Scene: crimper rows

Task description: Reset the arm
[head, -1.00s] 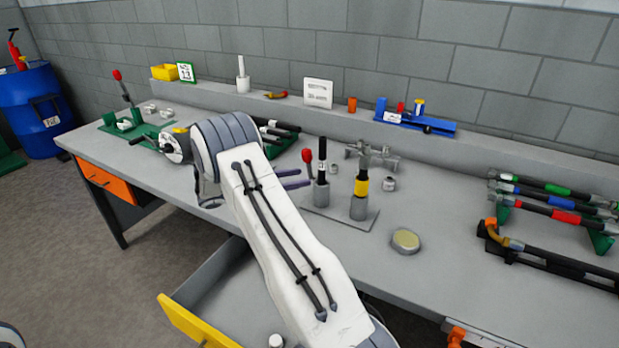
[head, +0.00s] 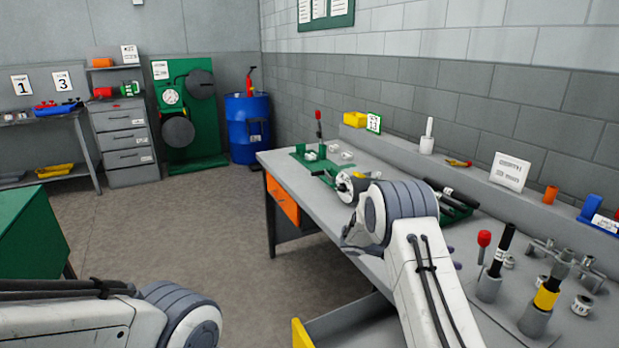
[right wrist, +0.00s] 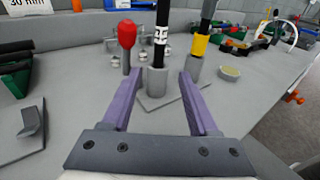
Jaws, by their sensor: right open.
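My right arm reaches over the grey workbench (head: 300,172) in the head view. Most of my right gripper (head: 453,257) is hidden behind the wrist there, and only bits of its purple fingers show. In the right wrist view the gripper (right wrist: 160,76) is open, with nothing between its two purple fingers. Beyond the fingertips stand a black hose with a white band (right wrist: 161,35) in a grey holder and a red-tipped lever (right wrist: 127,35). Only a link of my left arm shows at the lower left of the head view; its gripper is out of the picture.
A black hose with a yellow band (head: 546,297) stands right of my right arm. An open drawer with a yellow front (head: 302,334) juts out below that arm. A green cabinet (head: 32,235) stands at the left. The floor (head: 190,225) between is clear.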

